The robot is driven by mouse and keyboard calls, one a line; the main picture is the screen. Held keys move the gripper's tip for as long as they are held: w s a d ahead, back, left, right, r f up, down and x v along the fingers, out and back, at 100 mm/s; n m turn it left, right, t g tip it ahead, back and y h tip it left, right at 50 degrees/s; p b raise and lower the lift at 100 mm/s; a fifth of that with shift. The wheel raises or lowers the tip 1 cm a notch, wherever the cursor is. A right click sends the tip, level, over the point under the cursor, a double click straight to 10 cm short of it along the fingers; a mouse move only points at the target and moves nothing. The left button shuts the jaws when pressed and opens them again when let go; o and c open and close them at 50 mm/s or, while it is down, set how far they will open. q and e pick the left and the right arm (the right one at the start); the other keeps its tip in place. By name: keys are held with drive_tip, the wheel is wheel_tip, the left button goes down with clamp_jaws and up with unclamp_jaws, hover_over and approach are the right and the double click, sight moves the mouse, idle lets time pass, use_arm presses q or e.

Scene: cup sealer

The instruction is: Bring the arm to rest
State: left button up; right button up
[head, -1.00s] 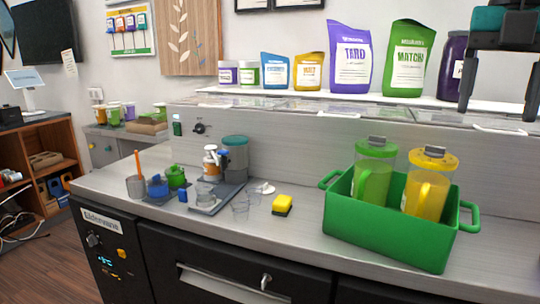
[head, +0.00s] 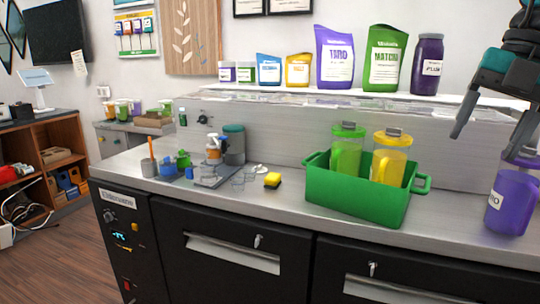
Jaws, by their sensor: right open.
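My right gripper (head: 496,122) is at the upper right of the head view. Its two dark fingers are apart and point down, with nothing between them. It is raised above the counter, above and to the left of a purple pitcher (head: 511,203) that stands at the right edge. Part of my right arm is cut off by the frame's top and right edges. My left gripper is not in the head view.
A green crate (head: 358,203) holding a green pitcher (head: 346,152) and a yellow pitcher (head: 388,160) stands on the counter (head: 290,219). Bags and jars line the shelf behind.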

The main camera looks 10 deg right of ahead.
wheel_tip(320, 180, down, 35)
drive_tip(key=m+t+y, duration=0.6)
drive_tip(key=m+t, duration=0.6)
drive_tip(key=s+a+f+m+g+h, duration=0.1)
drive_tip(key=s+a+f+m+h, duration=0.2)
drive_tip(key=s+a+f+m, duration=0.2)
drive_tip(key=s+a+f+m+g+h, duration=0.1)
drive_tip(key=s+a+f+m+h, duration=0.2)
drive_tip(key=s+a+f+m, duration=0.3)
drive_tip(key=a+f+m, duration=0.2)
drive_tip(key=a+f, duration=0.3)
drive_tip(key=a, duration=0.3)
drive_tip(key=shift+s+a+f+h, duration=0.15)
drive_tip(key=shift+a+f+h, duration=0.05)
drive_tip(key=shift+f+h, duration=0.2)
drive_tip(key=shift+c, duration=0.5)
